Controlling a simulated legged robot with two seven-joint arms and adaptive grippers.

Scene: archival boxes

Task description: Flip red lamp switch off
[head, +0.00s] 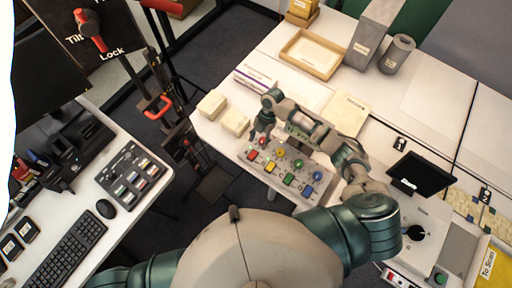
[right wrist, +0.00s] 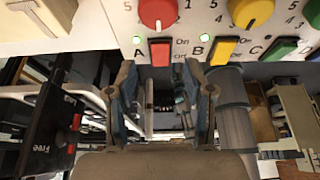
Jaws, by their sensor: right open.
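The control panel (head: 284,170) on the white table carries a row of coloured knobs above a row of coloured switches. The red switch (head: 252,155), marked A, shows in the right wrist view (right wrist: 160,52) below the red knob (right wrist: 158,12). An "On" label and a lit green light (right wrist: 137,40) are beside it. My right gripper (head: 261,131) is over the panel's left end. In the right wrist view its open fingers (right wrist: 163,80) are empty and lie below the red switch; contact cannot be told. My left gripper is out of view.
The yellow switch (right wrist: 222,50) sits close to the right of the red one, then the green switch (right wrist: 281,48). Cream boxes (head: 234,122) stand behind the panel's left end. A dark screen (head: 420,177) stands to the right.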

